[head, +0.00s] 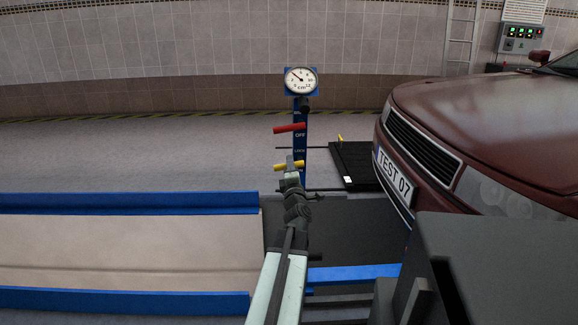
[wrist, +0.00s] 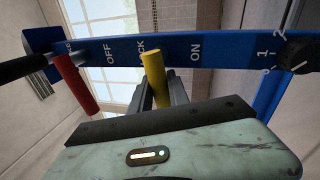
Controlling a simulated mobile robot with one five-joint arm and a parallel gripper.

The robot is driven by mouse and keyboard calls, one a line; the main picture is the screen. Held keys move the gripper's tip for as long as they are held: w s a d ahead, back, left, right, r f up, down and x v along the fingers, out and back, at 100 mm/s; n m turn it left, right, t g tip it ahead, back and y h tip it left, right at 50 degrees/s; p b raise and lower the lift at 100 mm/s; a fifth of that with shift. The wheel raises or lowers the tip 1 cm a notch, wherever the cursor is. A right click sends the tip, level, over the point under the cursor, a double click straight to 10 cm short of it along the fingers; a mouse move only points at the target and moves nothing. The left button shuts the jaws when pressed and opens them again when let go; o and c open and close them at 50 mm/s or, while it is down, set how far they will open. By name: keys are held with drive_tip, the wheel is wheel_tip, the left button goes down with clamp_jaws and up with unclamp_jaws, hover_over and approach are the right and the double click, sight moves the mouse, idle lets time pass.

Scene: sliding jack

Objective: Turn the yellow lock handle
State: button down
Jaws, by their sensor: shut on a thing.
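The yellow lock handle (head: 287,166) sticks out to the left from the lower part of a blue post (head: 300,140) in the head view. In the wrist view the yellow handle (wrist: 154,75) stands between my gripper's two dark fingers (wrist: 158,95), beside the letters "CK" and left of "ON" on the blue panel (wrist: 225,51). My gripper (head: 291,164) is shut on the handle. A red handle (head: 290,127) sits above it near "OFF"; it also shows in the wrist view (wrist: 75,85). The fingers partly hide the yellow handle's lower part.
A round gauge (head: 301,80) tops the post. A dark red car (head: 480,130) with plate "TEST 07" stands close on the right. Blue rails (head: 130,202) edge a pale ramp (head: 130,240) on the left. A black plate (head: 355,165) lies behind the post.

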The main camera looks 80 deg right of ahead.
drive_tip(key=c, duration=1.3)
unclamp_jaws()
drive_tip(key=shift+s, duration=0.35)
drive_tip(key=shift+w, duration=0.15)
